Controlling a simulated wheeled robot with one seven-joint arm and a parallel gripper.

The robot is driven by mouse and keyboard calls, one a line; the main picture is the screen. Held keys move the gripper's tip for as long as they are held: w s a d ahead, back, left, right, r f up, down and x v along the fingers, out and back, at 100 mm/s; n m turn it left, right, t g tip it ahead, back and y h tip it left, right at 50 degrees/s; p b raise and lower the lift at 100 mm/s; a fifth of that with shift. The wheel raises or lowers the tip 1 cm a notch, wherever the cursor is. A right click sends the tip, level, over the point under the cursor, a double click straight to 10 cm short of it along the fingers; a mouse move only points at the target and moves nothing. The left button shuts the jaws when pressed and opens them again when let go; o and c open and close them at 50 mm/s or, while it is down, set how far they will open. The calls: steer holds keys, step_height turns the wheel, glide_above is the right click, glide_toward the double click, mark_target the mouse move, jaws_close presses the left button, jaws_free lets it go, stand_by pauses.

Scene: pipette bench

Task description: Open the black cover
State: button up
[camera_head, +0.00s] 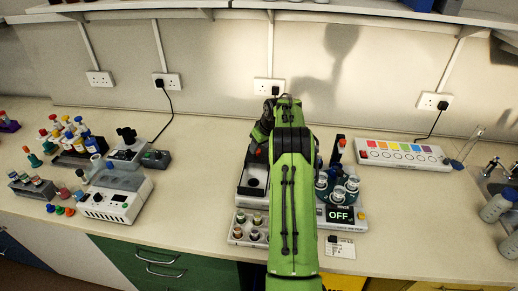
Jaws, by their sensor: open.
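A white device (245,193) with a dark upper part stands on the bench, left of my green arm. A black round shape (254,182) shows on its top face; I cannot tell whether this is the black cover or an opening. My gripper (257,147) is at the back of this device, seen small and partly hidden by my own arm. Its jaws are open, and nothing is seen held between them. My arm hides the right side of the device and the bench behind it.
Capped vials (250,228) sit in front of the device. Right of my arm stand jars (338,194) and a unit reading OFF (341,215). A colour-strip panel (403,154) lies farther right. A white instrument (115,193) and tube racks are left. Bench between is clear.

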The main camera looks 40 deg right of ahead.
steer(key=v, duration=1.3)
steer(key=shift+r, duration=0.2)
steer(key=shift+s, duration=0.1)
steer(key=s+a+r, duration=0.2)
steer(key=a+r, duration=0.2)
steer(key=a, duration=0.5)
steer(key=s+a+r, duration=0.1)
steer(key=a+r, duration=0.3)
steer(key=a, duration=0.5)
steer(key=s+a+r, duration=0.2)
steer(key=a+r, duration=0.1)
steer(key=a, duration=0.6)
steer(key=s+a+f, duration=0.2)
steer(key=s+a, duration=0.1)
steer(key=s, duration=0.3)
steer(key=s+a+f+n, duration=0.1)
steer(key=s+a+f, duration=0.1)
steer(key=s+a, duration=0.2)
steer(key=s+a+f+t, duration=0.1)
steer(key=s+a+f, duration=0.1)
steer(key=s, duration=0.8)
steer(key=shift+s+a+y, duration=0.15)
steer(key=shift+a+y, duration=0.15)
steer(key=shift+a, duration=0.6)
